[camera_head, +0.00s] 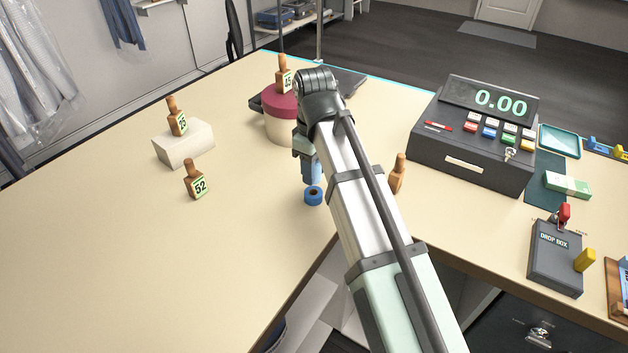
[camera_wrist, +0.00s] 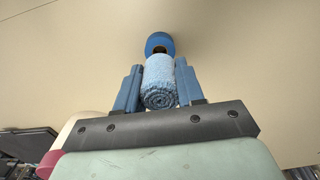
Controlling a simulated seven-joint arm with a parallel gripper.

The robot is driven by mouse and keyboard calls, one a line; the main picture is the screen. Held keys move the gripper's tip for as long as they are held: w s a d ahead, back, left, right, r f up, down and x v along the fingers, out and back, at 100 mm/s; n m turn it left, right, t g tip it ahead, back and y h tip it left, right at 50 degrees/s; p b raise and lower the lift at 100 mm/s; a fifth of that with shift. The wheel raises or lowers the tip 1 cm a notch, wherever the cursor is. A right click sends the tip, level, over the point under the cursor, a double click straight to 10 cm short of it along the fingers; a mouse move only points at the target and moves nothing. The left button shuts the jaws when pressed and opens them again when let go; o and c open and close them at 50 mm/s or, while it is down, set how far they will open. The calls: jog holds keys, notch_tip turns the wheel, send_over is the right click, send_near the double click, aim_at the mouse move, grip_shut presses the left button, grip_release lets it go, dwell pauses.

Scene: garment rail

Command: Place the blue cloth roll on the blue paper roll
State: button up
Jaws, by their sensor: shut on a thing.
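The blue cloth roll (camera_wrist: 160,85) is light blue and fluffy, with its spiral end facing the camera in the wrist view. My gripper (camera_wrist: 158,78) is shut on it, one blue finger on each side. The blue paper roll (camera_head: 313,196) stands on the counter just below my gripper in the head view, its dark core hole facing up. It also shows in the wrist view (camera_wrist: 159,41), just beyond the cloth roll's far end and partly covered by it. I cannot tell the exact gap between the two rolls.
A wooden tag holder (camera_head: 397,175) stands right of my arm. A round box with a maroon lid (camera_head: 281,103) is behind my gripper. Tag holder 52 (camera_head: 195,181) and a white block (camera_head: 184,146) are left. A cash register (camera_head: 471,140) is right. The counter's front left is clear.

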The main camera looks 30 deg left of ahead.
jog(key=shift+f, duration=1.95)
jog(key=shift+f, duration=0.1)
jog(key=o, duration=1)
notch_tip(320, 180, up, 12)
jog(key=shift+r, duration=0.15)
jog(key=shift+w, duration=0.1)
